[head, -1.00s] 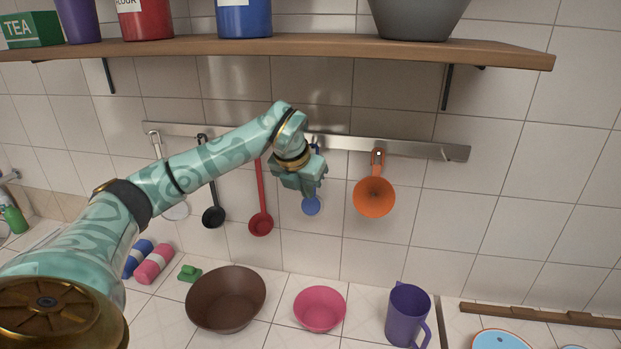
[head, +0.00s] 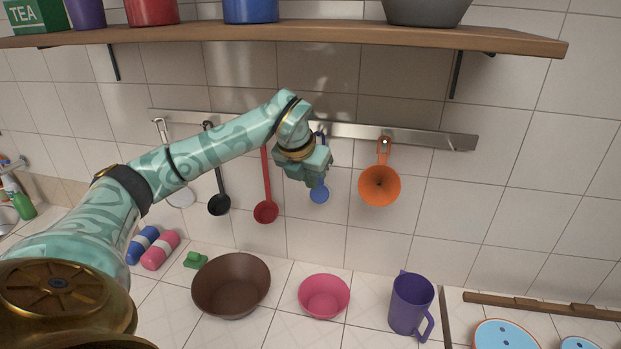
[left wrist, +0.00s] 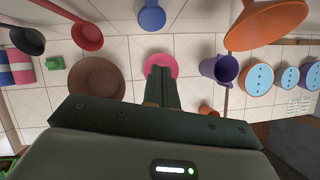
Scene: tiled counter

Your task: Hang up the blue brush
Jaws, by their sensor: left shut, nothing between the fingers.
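A blue utensil (head: 319,193) hangs from the metal rail (head: 343,130) on the tiled wall. My left gripper partly hides it in the head view, so I cannot tell for sure that it is the brush. Its round blue end also shows at the top of the left wrist view (left wrist: 151,16). My left gripper (head: 307,175) is in front of the wall, just below the rail, beside the blue utensil's handle. Its fingers (left wrist: 162,85) are together and empty in the left wrist view. My right gripper is not in view.
An orange funnel-shaped utensil (head: 379,186), a red ladle (head: 266,211) and a black ladle (head: 219,204) hang along the rail. A wooden shelf (head: 400,38) juts out above. A brown bowl (head: 231,285), pink bowl (head: 324,296) and purple jug (head: 410,302) stand below.

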